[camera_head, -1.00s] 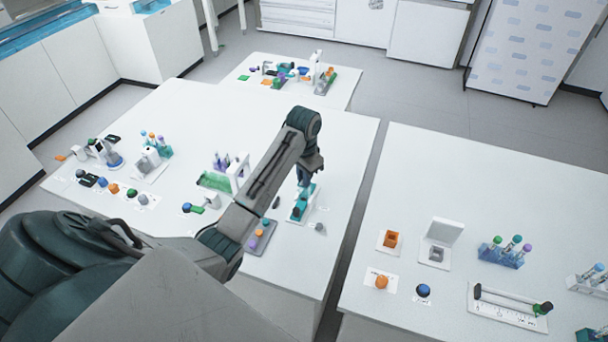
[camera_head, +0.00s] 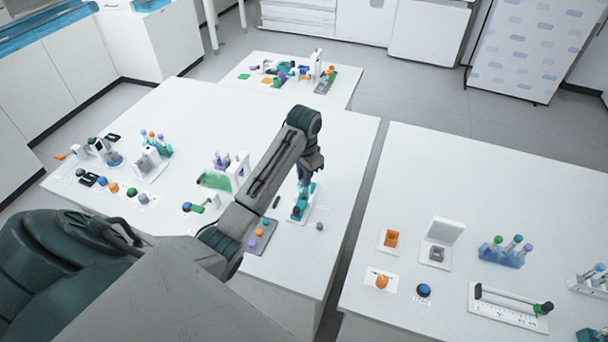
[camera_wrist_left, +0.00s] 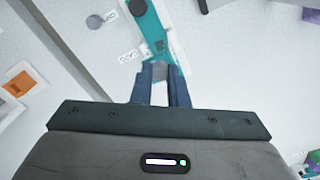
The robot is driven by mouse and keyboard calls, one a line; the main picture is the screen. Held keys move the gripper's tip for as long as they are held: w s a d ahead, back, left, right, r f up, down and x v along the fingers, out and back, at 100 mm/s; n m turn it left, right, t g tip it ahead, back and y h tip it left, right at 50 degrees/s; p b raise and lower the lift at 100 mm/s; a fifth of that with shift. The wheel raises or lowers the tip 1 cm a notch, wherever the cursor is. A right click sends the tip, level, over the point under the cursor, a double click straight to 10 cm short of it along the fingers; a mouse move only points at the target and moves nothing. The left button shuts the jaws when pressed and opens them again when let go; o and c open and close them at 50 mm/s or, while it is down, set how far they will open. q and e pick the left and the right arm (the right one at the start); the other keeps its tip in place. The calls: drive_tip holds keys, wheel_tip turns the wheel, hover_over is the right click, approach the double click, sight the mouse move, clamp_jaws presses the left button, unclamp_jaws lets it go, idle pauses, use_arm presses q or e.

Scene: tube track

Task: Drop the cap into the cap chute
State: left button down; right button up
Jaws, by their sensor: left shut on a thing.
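My left gripper (camera_head: 304,183) is over the right end of the middle table. In the left wrist view its two blue-grey fingers (camera_wrist_left: 161,75) are shut on a small grey cap (camera_wrist_left: 160,70) at their tips. A teal chute-like piece (camera_wrist_left: 152,30) with a dark round opening lies below and beyond the fingertips; it also shows in the head view (camera_head: 301,207), partly hidden by the gripper. The gap between the cap and the teal piece cannot be told. My right gripper is not in view.
A grey round piece (camera_head: 319,227) lies on the table beside the teal piece. A grey tray (camera_head: 262,236) with coloured caps stands left of it. A gap separates this table from the right table (camera_head: 440,190), which holds racks and caps.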

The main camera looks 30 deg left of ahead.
use_arm(q)
drive_tip(key=shift+f, duration=0.1)
drive_tip(key=c, duration=1.3)
unclamp_jaws()
drive_tip(key=shift+c, duration=0.2)
